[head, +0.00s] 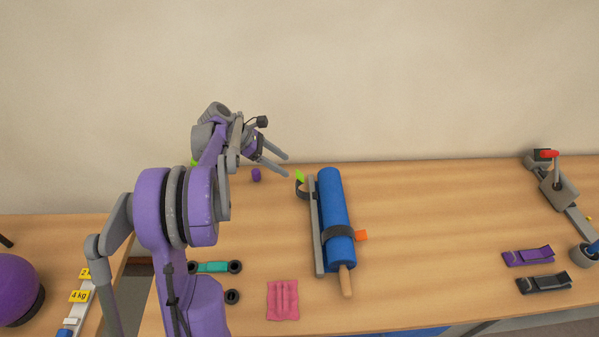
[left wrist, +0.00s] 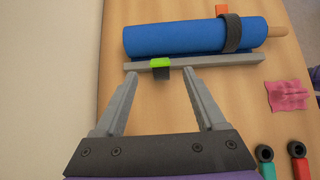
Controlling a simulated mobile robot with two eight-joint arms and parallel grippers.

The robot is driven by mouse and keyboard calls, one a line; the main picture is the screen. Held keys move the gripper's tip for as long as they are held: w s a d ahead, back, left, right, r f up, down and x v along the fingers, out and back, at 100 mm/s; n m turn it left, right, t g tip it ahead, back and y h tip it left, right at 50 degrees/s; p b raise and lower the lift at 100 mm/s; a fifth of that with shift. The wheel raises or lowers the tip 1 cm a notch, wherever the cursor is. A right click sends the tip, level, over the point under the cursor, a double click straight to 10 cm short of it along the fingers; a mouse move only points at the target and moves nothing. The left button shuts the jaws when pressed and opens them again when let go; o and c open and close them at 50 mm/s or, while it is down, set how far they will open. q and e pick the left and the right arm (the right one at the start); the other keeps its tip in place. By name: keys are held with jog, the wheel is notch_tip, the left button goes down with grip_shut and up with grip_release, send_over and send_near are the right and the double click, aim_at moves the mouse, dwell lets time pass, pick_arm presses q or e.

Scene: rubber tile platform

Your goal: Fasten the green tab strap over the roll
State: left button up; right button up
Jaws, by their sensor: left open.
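The blue roll (head: 333,195) lies lengthwise on the table against a grey bar (head: 317,235), with a wooden handle (head: 346,282) at its near end. A black strap (head: 338,233) with an orange tab (head: 361,235) crosses over its near part. The green tab (head: 299,175) is on a second dark strap (head: 302,190) at the far end, on the bar's left side, not over the roll. My left gripper (head: 284,164) is open and empty, just left of the green tab. In the left wrist view the green tab (left wrist: 160,63) shows ahead, between the fingertips' lines.
A pink cloth (head: 283,300) and a teal-handled item (head: 210,267) lie left of the roll. Purple (head: 528,256) and black (head: 543,283) straps lie at right.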

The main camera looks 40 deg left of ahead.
aim_at(297, 172)
pick_arm(q)
jog(key=x, duration=0.7)
jog(key=shift+r, duration=0.1)
grip_shut()
dwell(1.2)
